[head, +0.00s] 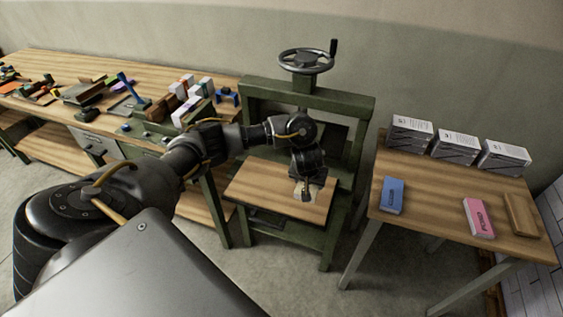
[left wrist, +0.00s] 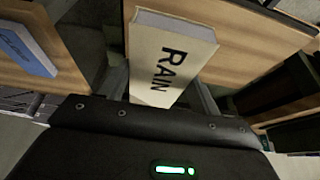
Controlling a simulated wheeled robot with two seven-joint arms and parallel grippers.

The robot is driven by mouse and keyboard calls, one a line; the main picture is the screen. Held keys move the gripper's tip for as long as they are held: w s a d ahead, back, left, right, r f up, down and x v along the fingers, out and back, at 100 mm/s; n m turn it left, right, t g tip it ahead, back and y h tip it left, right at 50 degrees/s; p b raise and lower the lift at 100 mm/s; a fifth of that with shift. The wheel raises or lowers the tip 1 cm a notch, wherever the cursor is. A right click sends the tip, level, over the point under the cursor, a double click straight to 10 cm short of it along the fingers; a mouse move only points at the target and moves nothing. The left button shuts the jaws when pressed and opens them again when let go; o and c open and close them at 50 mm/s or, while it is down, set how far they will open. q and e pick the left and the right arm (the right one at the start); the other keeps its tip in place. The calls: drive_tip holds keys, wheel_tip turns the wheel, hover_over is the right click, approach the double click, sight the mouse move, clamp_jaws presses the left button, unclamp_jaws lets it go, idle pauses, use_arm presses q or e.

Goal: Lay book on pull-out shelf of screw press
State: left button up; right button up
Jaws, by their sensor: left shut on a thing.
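My left gripper (head: 306,184) is shut on a cream book (left wrist: 172,55) with RAIN on its cover. The book's pale end shows below the gripper in the head view (head: 299,193), over the right part of the pull-out shelf. The wooden shelf (head: 262,190) sticks out from the front of the green screw press (head: 366,104), whose handwheel (head: 306,60) is on top. The shelf's wood also shows behind the book in the left wrist view (left wrist: 240,50). I cannot tell whether the book touches the shelf. My right gripper is not in view.
A side table (head: 425,207) to the right holds a blue book (head: 392,195), a pink book (head: 478,217), a brown book (head: 521,215) and three grey-white blocks (head: 455,147). A long workbench (head: 60,62) with tools and books stands at left. The shelf's left part is bare.

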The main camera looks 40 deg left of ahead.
use_arm(q)
drive_tip(key=shift+a+f, duration=0.2)
drive_tip(key=shift+a, duration=0.05)
drive_tip(key=b, duration=0.8)
approach(282, 186)
drive_tip(key=w+d+r, duration=0.2)
drive_tip(key=d, duration=0.1)
drive_tip(key=a+f+b, duration=0.1)
drive_tip(key=f, duration=0.1)
drive_tip(key=a+f+b, duration=0.1)
drive_tip(key=a+b, duration=0.1)
drive_tip(key=shift+w+f+b, duration=0.15)
drive_tip(key=shift+f+b, duration=0.15)
drive_tip(key=shift+f, duration=0.1)
drive_tip(key=shift+a+f, duration=0.1)
drive_tip(key=shift+a, duration=0.05)
drive_tip(key=shift+w+a, duration=0.1)
drive_tip(key=shift+a, duration=0.05)
wheel_tip(282, 186, down, 2)
drive_tip(key=b, duration=0.2)
drive_tip(key=shift+a+f+b, duration=0.2)
drive_tip(key=shift+f+b, duration=0.05)
drive_tip(key=shift+b, duration=0.1)
drive_tip(key=shift+f, duration=0.6)
drive_tip(key=shift+r, duration=0.1)
